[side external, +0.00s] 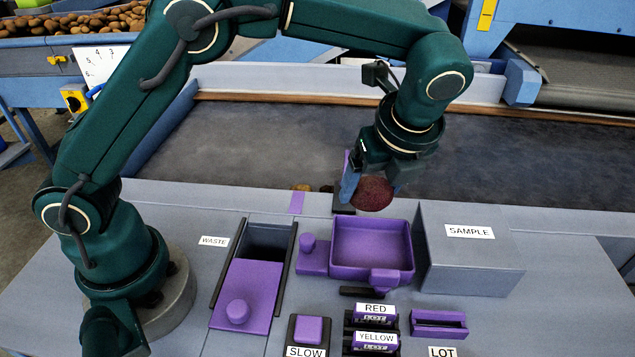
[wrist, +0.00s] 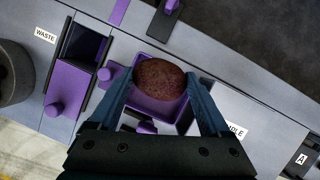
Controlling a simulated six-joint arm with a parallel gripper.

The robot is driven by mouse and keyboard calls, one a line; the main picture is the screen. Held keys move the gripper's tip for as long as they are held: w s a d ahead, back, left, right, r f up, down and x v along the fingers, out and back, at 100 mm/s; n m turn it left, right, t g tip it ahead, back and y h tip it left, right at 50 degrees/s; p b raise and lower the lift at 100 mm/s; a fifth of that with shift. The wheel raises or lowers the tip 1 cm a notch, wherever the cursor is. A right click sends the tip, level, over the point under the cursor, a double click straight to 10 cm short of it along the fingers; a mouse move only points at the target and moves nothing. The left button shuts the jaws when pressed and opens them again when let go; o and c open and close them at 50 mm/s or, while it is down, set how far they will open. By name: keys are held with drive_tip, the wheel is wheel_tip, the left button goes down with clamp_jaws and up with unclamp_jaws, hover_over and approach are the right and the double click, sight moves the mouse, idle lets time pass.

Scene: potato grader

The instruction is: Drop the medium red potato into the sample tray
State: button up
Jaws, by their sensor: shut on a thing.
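The red potato (side external: 373,193) is dark red and rounded, and it also shows in the wrist view (wrist: 159,79). My gripper (side external: 368,186) is shut on it, with a finger on either side, and holds it raised above the work surface. In the wrist view the fingers of my gripper (wrist: 162,95) point at the potato. A purple square tray (side external: 371,249) stands below and in front of the potato in the side view. In the wrist view the potato covers part of the tray (wrist: 150,105). A grey box labelled SAMPLE (side external: 470,264) stands right beside the tray.
The waste opening (side external: 267,239) with its purple sliding lid (side external: 246,296) lies left of the tray. A SLOW button (side external: 309,328), RED and YELLOW lot holders (side external: 376,318) and a purple slot piece (side external: 438,322) stand in front. A dark belt (side external: 270,140) runs behind.

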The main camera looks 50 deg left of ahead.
drive_tip(key=shift+s+d+f+m, duration=0.15)
drive_tip(key=shift+s+d+m, duration=0.15)
drive_tip(key=shift+d, duration=0.3)
drive_tip(key=shift+s+d+f+m, duration=0.1)
drive_tip(key=shift+s+d+m, duration=0.15)
drive_tip(key=shift+d, duration=0.3)
drive_tip(key=shift+d+f, duration=0.15)
drive_tip(key=shift+f, duration=2.85)
drive_tip(key=o, duration=1.2)
drive_tip(key=shift+o, duration=0.2)
drive_tip(key=shift+r, duration=3.55)
